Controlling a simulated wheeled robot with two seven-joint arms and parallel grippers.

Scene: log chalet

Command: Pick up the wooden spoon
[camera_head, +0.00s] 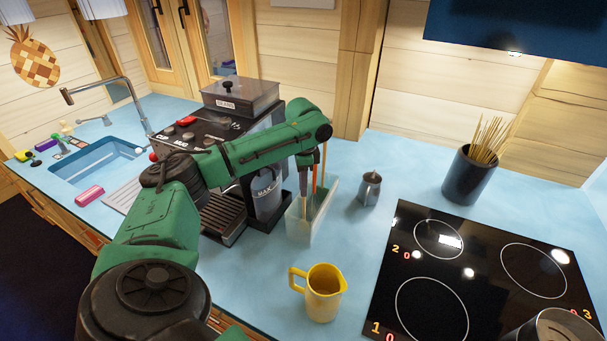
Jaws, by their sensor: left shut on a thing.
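My left arm reaches across from the lower left. Its gripper (313,168) points down over a pale, see-through utensil holder (299,230) on the blue counter. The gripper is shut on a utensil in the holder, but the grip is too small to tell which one. A light wooden handle (323,166), likely the wooden spoon's, stands upright just right of the fingers. A red handle (314,182) shows just below the fingertips. The lower ends of the utensils are blurred by the holder's wall. My right gripper is not in view.
A coffee machine (222,125) stands left of the holder, with a bottle (265,192) close by. A small metal jug (370,188) is to the right. A yellow jug (323,293) stands in front. A black cooktop (480,270) and a dark pot of sticks (470,176) are farther right.

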